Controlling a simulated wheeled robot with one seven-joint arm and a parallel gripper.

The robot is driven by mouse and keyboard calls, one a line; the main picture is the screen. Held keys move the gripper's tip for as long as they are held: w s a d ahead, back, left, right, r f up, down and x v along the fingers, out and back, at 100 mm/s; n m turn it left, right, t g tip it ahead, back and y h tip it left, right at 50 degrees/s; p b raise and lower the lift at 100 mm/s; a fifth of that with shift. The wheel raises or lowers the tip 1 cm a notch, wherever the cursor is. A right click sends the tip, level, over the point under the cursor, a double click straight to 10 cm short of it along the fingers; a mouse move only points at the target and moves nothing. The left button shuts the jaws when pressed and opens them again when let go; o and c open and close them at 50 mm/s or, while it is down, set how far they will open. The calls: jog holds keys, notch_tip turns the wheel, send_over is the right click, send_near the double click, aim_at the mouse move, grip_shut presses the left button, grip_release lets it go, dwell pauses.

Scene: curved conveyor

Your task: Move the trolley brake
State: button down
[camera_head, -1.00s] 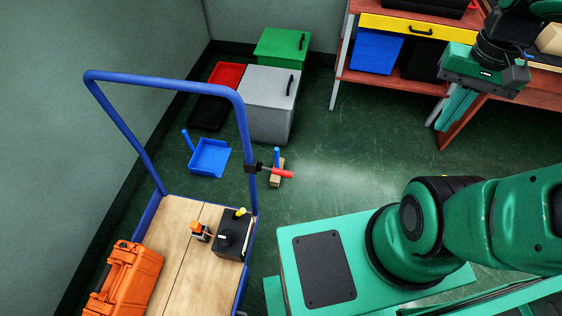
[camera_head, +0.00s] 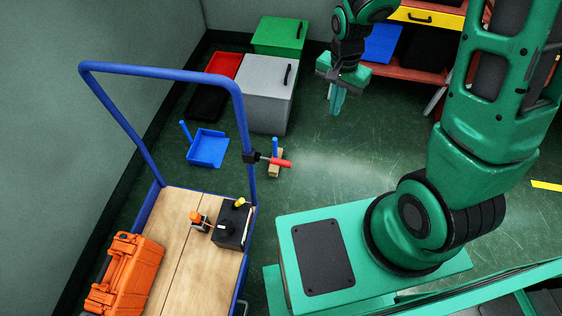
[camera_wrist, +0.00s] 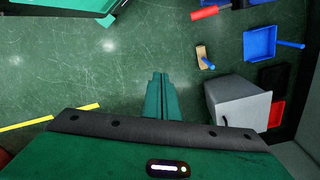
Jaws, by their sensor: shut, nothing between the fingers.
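The trolley has a blue tubular handle frame (camera_head: 160,73) and a wooden deck (camera_head: 176,232) at the lower left of the head view. The brake lever (camera_head: 280,162), with a red grip, sticks out to the right from a black clamp (camera_head: 249,158) on the frame's right post. The red grip also shows at the top of the wrist view (camera_wrist: 204,13). My gripper (camera_head: 337,108) is up and to the right of the lever, pointing down over the floor, apart from it. Its fingers (camera_wrist: 161,78) are together and empty in the wrist view.
An orange case (camera_head: 125,272) and a black box (camera_head: 232,224) sit on the deck. A grey bin (camera_head: 262,95), green bin (camera_head: 279,36), red crate (camera_head: 224,65) and blue dustpan (camera_head: 207,148) stand behind. A brush (camera_head: 275,158) lies near the lever. Floor between is clear.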

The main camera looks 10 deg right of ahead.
jog(key=a+f, duration=0.7)
jog(key=m+y, duration=0.1)
jog(key=m, duration=0.1)
send_near(281, 163)
jog(key=shift+w+d+f+g, duration=0.1)
jog(key=shift+w+d+g, duration=0.2)
jog(key=shift+w+d, duration=0.3)
jog(key=shift+w+a, duration=0.1)
jog(key=shift+a+f, duration=0.15)
jog(key=shift+f, duration=1.55)
jog(key=shift+a+f, duration=0.15)
jog(key=shift+f, duration=1.6)
jog(key=shift+s+f, duration=0.1)
jog(key=shift+s, duration=0.1)
jog(key=shift+f, duration=0.6)
jog(key=w+d, duration=0.1)
jog(key=d+r, duration=0.1)
jog(key=shift+w+d, duration=0.3)
jog(key=shift+w, duration=0.05)
